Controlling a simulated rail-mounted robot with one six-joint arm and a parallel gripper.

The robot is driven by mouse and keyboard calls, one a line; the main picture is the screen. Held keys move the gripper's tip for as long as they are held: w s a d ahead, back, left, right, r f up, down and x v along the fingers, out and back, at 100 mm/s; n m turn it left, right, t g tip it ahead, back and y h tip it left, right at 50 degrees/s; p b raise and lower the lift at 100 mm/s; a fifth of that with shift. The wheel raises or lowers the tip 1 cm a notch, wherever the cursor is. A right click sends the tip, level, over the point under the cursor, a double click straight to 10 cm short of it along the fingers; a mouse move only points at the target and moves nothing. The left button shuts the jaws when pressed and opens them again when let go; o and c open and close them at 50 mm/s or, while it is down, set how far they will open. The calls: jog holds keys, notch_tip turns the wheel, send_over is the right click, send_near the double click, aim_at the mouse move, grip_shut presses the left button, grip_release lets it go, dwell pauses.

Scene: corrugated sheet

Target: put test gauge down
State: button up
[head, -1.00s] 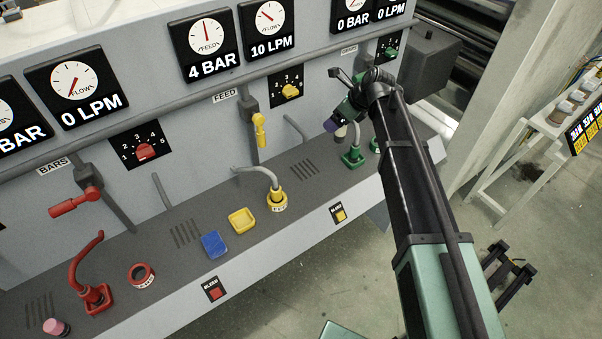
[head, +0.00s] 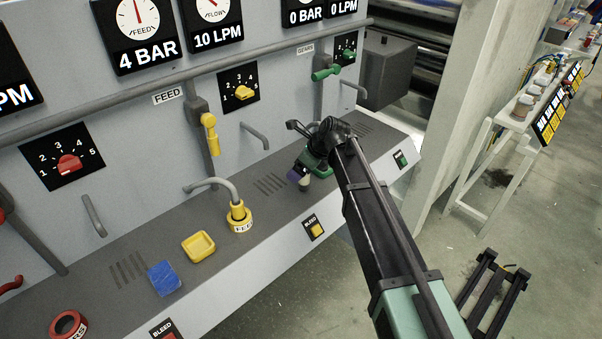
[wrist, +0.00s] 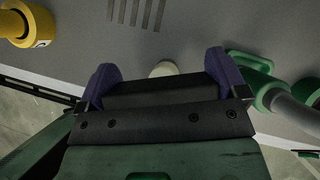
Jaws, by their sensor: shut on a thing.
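My gripper (head: 299,178), with purple fingertips, is over the right part of the console ledge (head: 262,202). In the wrist view the gripper (wrist: 163,76) shows its two purple fingertips, with the rounded end of a pale thing (wrist: 162,68) between them. This pale thing, seemingly the test gauge, also shows small below the fingertips in the head view (head: 304,184). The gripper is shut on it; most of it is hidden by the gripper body. I cannot tell whether it touches the ledge.
A green fitting (wrist: 250,66) and grey hose stand close right of the gripper in the wrist view. Slotted ledge lies between connector and gripper.

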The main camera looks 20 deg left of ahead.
jog(key=o, duration=0.7)
jog(key=shift+r, duration=0.2)
jog(key=p+v, duration=1)
jog(key=v, duration=0.1)
jog(key=shift+d+r, duration=0.2)
jog(key=shift+r, duration=0.15)
jog(key=shift+s, duration=0.1)
